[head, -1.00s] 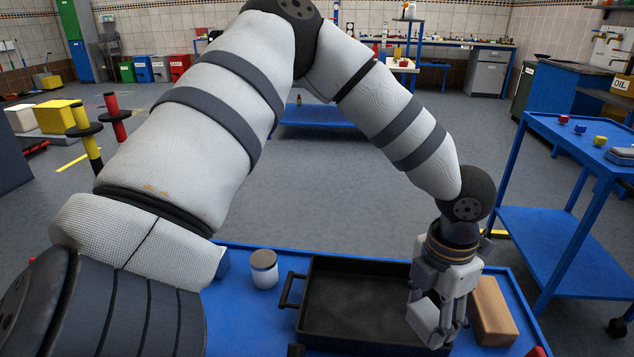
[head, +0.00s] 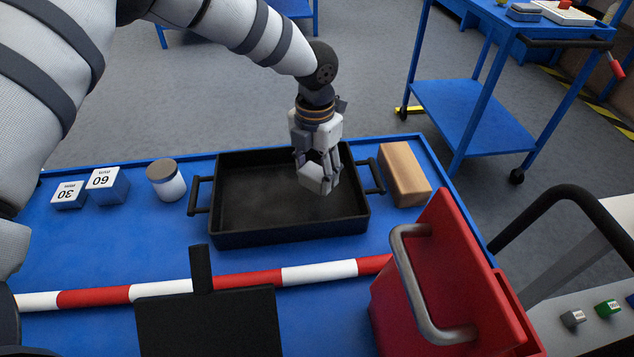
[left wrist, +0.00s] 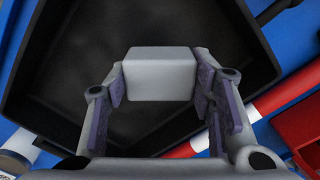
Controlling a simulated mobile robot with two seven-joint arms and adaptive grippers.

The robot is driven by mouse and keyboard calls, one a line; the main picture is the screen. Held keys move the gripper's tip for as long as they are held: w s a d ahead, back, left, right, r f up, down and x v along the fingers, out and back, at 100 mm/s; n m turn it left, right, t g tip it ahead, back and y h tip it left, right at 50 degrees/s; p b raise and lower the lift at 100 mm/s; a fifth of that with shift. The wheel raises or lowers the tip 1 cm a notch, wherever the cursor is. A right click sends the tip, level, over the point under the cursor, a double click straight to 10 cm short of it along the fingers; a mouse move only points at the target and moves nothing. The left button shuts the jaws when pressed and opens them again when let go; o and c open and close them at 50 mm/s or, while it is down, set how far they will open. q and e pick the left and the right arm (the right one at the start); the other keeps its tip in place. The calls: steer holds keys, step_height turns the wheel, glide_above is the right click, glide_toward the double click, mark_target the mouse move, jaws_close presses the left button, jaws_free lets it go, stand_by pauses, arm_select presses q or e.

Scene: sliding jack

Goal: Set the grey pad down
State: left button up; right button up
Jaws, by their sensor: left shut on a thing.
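The grey pad (head: 316,183) is a small pale block between the fingers of my left gripper (head: 320,172). The pad (left wrist: 160,75) also shows in the left wrist view, with the fingertips of the left gripper (left wrist: 160,88) closed on its two sides. They are over the right part of a black tray (head: 258,238) with side handles. In the left wrist view the dark floor of the tray (left wrist: 75,60) lies behind the pad. I cannot tell whether the pad touches the floor. My right gripper is out of view.
A wooden block (head: 404,175) stands right of the tray, a lidded jar (head: 166,182) and two numbered cubes (head: 108,186) left. A red-white bar (head: 245,281), black panel (head: 208,325) and red box (head: 450,290) are in front. A blue cart (head: 470,120) stands behind right.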

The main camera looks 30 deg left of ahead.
mark_target(316, 182)
arm_select(q)
steer(key=shift+w+a+f, duration=0.1)
steer(key=shift+w+f, duration=0.1)
steer(key=shift+f, duration=0.7)
steer(key=shift+w+f, duration=0.2)
steer(key=shift+f, duration=0.7)
steer(key=shift+f, duration=0.15)
steer(key=o, duration=1.2)
step_height(316, 182, up, 12)
steer(key=shift+s+r+p, duration=0.1)
steer(key=shift+r+p, duration=0.1)
steer(key=shift+p, duration=0.15)
